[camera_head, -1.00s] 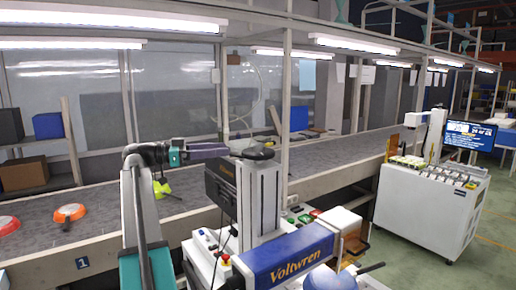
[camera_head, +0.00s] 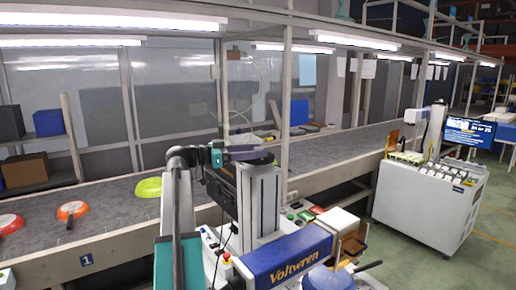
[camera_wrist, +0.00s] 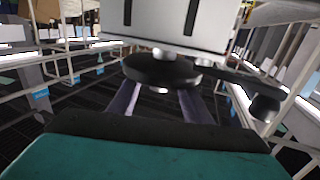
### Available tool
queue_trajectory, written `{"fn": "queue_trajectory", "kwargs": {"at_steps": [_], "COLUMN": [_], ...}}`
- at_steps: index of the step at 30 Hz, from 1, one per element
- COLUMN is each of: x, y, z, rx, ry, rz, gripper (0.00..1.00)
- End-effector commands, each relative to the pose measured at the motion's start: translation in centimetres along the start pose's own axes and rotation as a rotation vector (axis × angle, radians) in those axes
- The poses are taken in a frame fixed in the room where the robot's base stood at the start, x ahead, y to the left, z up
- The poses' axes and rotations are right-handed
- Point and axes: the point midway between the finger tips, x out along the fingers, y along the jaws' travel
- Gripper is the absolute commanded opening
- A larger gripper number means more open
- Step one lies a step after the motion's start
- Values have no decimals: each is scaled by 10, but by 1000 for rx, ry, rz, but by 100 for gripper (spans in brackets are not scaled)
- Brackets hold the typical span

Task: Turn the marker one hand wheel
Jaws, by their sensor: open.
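My gripper (camera_head: 240,153) is raised above the conveyor's front edge, by the top of a white column. In the wrist view my gripper (camera_wrist: 157,90) is open, its two fingers apart. Beyond them is a dark round disc (camera_wrist: 150,72) with an arm to the right ending in a knob; I cannot tell what it is. Nothing is visibly held.
Red (camera_head: 10,223), orange (camera_head: 72,210) and green (camera_head: 148,187) pans lie on the grey conveyor belt (camera_head: 108,212). A blue pan (camera_head: 330,281) with a dark handle is at the bottom. A white cabinet (camera_head: 425,215) stands right, with open floor around it.

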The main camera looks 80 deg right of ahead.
Motion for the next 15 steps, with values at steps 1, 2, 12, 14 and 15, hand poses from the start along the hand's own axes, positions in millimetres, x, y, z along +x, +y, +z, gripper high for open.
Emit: {"fn": "queue_trajectory", "kwargs": {"at_steps": [1, 2, 12, 14, 15], "x": [6, 8, 16, 16, 16], "y": [1, 1, 0, 0, 0], "z": [-1, -1, 1, 1, 1], "rx": [-1, -1, -1, -1, -1], "ry": [-1, -1, -1, -1, -1], "rz": [2, 2, 0, 0, 0], "gripper": [45, 45, 45, 45, 45]}}
